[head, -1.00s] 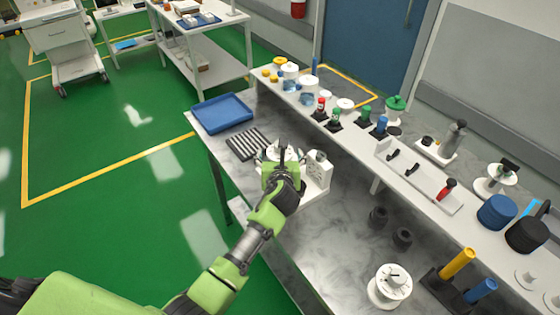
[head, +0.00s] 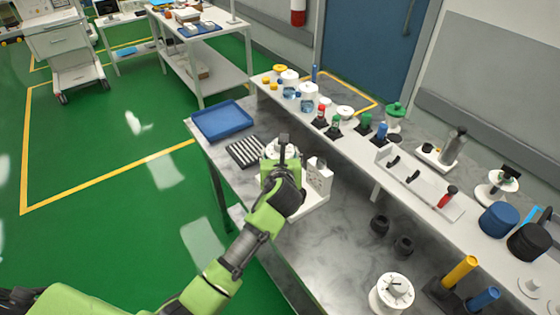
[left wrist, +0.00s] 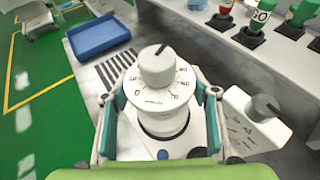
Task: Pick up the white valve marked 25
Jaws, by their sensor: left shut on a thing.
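A white valve with a round marked dial and a knob on top (left wrist: 158,68) stands upright in the middle of the left wrist view. The dial's figures are too blurred to read as 25. In the head view it is mostly hidden behind my left gripper (head: 283,150), with a white part of the valve (head: 269,152) showing. My left gripper (left wrist: 162,92) is shut on this valve, one finger on each side of its body. The valve seems to stand on a white base on the bench. My right gripper is not in view.
A blue tray (head: 222,118) and a dark slotted grille (head: 246,151) lie to the left. A raised shelf (head: 350,140) with bottles runs behind. Another white dial (head: 392,293) stands at front right.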

